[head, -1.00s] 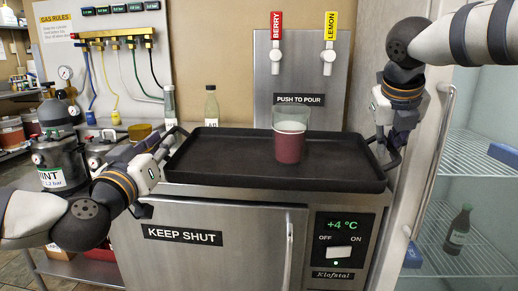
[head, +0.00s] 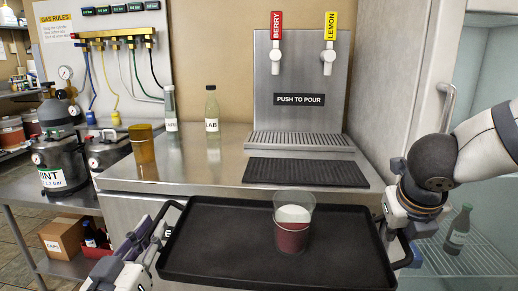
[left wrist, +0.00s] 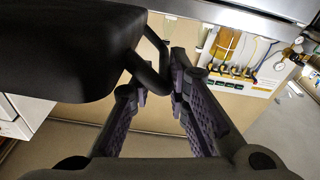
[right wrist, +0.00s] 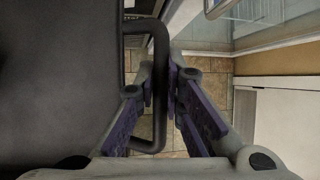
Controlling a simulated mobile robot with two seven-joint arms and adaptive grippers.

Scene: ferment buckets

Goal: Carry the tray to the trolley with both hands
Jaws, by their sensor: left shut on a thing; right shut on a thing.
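The black tray (head: 215,245) is held level in front of the steel counter, clear of it. A clear cup (head: 292,222) with dark red drink and pale foam stands upright on the tray, right of its middle. My left gripper (head: 156,232) is shut on the tray's left handle; the handle (left wrist: 152,68) lies between the fingers in the left wrist view. My right gripper (head: 390,217) is shut on the right handle; that handle (right wrist: 160,60) passes between the fingers in the right wrist view. I cannot make out a trolley for certain.
The steel counter (head: 200,165) carries a drip mat (head: 305,172), two bottles and an amber cup (head: 143,145). The tap tower (head: 300,85) stands behind. A steel bench (head: 40,190) with kegs and a box is left. A glass-front fridge (head: 480,140) is right.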

